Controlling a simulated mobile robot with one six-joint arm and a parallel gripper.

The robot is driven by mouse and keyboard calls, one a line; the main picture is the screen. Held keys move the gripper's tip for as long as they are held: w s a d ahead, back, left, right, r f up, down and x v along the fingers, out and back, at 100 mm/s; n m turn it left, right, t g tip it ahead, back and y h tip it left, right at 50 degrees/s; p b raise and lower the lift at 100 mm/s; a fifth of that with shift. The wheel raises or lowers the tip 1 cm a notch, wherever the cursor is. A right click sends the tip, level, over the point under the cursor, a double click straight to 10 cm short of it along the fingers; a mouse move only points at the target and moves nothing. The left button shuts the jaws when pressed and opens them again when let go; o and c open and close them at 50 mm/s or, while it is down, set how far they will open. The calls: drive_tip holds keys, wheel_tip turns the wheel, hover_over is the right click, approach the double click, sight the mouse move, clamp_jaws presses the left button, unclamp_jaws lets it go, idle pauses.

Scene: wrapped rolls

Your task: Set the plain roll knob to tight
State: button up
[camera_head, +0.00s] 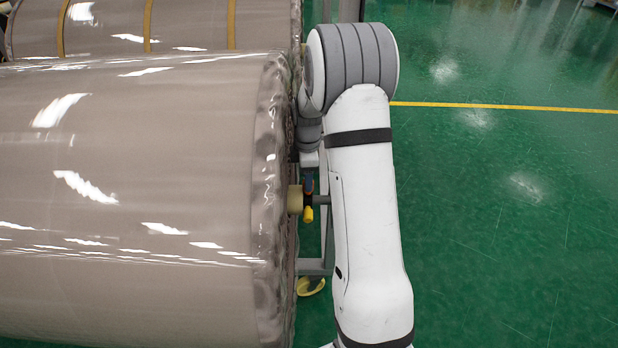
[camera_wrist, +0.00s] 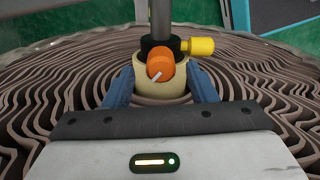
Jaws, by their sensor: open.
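The plain roll (camera_head: 130,150) is a large grey-brown wrapped roll with no bands, filling the left of the head view. Its end face (camera_wrist: 60,85) shows wavy layers in the wrist view. An orange knob (camera_wrist: 160,64) with a white pointer mark sits at the cream core (camera_wrist: 176,92) in the middle of that end; the mark slants to the lower left. A yellow handle (camera_wrist: 199,47) sticks out right of it. My gripper (camera_wrist: 161,80) is open, its blue fingers on either side of the core and knob, apart from the knob. No tight label is readable.
A second roll (camera_head: 110,25) with yellow bands lies behind. A grey shaft (camera_wrist: 161,18) runs out of the core past the knob. A metal stand (camera_head: 314,265) with a yellow caster (camera_head: 311,286) is below. Green floor (camera_head: 500,210) on the right is clear.

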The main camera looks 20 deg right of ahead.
drive_tip(key=shift+f, duration=0.75)
drive_tip(key=c, duration=1)
drive_tip(key=shift+m, duration=0.4)
drive_tip(key=shift+m+b, duration=0.55)
drive_tip(key=shift+m, duration=2.15)
